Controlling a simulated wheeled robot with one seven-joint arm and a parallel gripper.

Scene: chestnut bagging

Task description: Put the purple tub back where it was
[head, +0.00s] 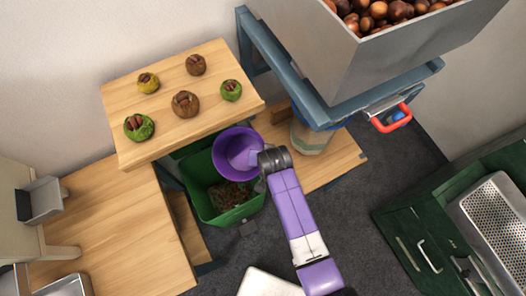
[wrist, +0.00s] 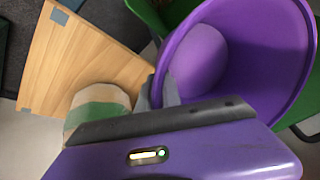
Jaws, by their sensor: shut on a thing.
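The purple tub (head: 229,143) is held by my gripper (head: 262,160) above the green bin, its open mouth tilted so its inside shows in the head view. In the wrist view the tub (wrist: 285,45) fills the upper right, and my gripper (wrist: 165,105) is shut on its rim or wall. The exact contact is partly hidden. The inside of the tub looks empty.
The green bin (head: 205,208) holds dark brown debris. Beside it a low wooden shelf (head: 330,170) carries a tan-and-green container (head: 308,138). A wooden table with several chestnut burrs (head: 185,103) is at left. A metal hopper of chestnuts (head: 320,50) stands above right.

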